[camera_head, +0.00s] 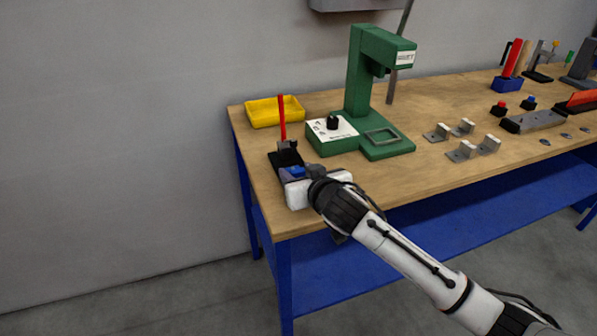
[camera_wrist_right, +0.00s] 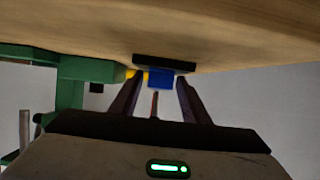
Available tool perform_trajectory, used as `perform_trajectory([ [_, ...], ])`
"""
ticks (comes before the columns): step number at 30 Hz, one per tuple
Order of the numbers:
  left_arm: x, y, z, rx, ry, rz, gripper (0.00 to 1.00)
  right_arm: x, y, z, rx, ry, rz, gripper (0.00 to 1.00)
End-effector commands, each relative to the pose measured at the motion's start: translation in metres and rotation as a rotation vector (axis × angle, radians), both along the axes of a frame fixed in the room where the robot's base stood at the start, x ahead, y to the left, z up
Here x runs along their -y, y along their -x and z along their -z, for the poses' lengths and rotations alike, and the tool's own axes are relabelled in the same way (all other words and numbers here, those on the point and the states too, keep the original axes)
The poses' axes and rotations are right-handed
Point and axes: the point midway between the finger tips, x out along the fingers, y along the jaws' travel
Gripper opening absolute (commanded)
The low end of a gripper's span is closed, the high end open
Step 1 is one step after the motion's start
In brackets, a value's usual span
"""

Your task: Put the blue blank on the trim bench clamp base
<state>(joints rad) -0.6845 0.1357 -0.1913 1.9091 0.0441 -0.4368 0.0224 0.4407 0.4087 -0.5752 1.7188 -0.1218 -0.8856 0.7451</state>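The blue blank (camera_head: 297,171) is a small blue block at the near end of the black trim bench clamp base (camera_head: 279,160), which has an upright red handle (camera_head: 282,118). In the right wrist view, which looks upside down, the blank (camera_wrist_right: 160,79) sits against the base's dark plate (camera_wrist_right: 165,63) and appears to rest on it. My right gripper (camera_wrist_right: 160,84) has its fingers on either side of the blank, with gaps showing, so it is open. In the head view my right gripper (camera_head: 297,176) partly covers the blank. My left gripper is not in view.
A green press (camera_head: 365,75) stands just right of the clamp base. A yellow tray (camera_head: 262,115) lies behind it. Several metal brackets (camera_head: 463,151) and a grey fixture (camera_head: 535,121) stand further right on the wooden bench (camera_head: 428,177). The bench's left edge is close.

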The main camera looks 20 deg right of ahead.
Motion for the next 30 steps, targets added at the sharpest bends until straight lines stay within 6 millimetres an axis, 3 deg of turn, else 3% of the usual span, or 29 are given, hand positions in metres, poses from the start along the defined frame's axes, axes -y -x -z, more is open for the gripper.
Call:
perform_trajectory([
  [13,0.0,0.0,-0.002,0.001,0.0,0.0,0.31,0.0,0.006,-0.005,0.0,-0.002,-0.001,0.46],
  [30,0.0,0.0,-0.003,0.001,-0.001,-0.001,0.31,0.003,0.1,-0.044,0.0,-0.001,-0.001,0.46],
])
